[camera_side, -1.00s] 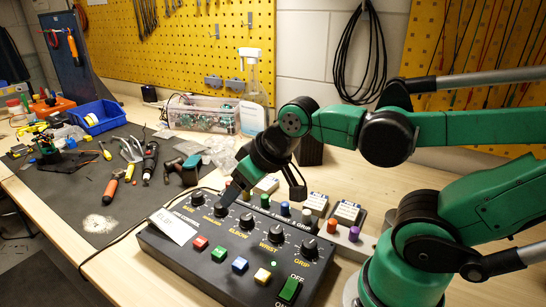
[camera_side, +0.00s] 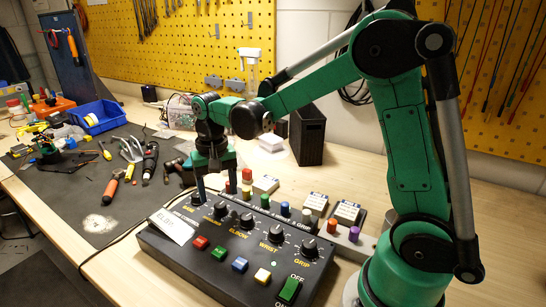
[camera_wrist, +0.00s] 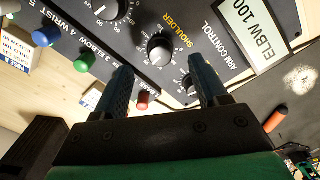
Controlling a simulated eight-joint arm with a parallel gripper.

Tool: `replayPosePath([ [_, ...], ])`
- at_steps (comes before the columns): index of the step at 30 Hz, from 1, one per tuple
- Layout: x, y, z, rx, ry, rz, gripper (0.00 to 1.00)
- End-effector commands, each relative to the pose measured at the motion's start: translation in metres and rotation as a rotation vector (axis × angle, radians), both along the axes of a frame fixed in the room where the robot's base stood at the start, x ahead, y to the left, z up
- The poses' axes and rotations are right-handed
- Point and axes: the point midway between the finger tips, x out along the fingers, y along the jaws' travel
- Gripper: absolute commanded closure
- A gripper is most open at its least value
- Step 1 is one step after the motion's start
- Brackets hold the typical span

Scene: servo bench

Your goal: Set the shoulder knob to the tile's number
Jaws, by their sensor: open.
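The shoulder knob (camera_side: 220,210) is a black dial with a white mark, second from the left on the black control panel (camera_side: 165,252). It also shows in the wrist view (camera_wrist: 161,48), beside the yellow word SHOULDER. My gripper (camera_side: 217,194) points down near the panel's left back part, its fingers apart and empty. In the wrist view its fingertips (camera_wrist: 164,66) lie on either side of the knob's lower part in the picture; I cannot tell their height over it.
The elbow knob (camera_side: 246,221), wrist knob (camera_side: 274,234) and grip knob (camera_side: 309,248) are to the right. The base knob (camera_wrist: 190,84) is partly hidden by a finger. Coloured pegs line a rail (camera_side: 333,236) behind the panel. Tools lie on the dark mat (camera_side: 75,190).

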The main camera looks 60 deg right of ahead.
Motion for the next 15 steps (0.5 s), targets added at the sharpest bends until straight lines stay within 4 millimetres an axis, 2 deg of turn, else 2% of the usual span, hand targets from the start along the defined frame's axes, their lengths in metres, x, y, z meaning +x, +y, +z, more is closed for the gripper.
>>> replayPosePath([
  [7,0.000,0.000,-0.030,0.000,-0.002,0.002,0.34],
  [15,0.000,0.000,-0.036,0.000,-0.002,0.002,0.34],
])
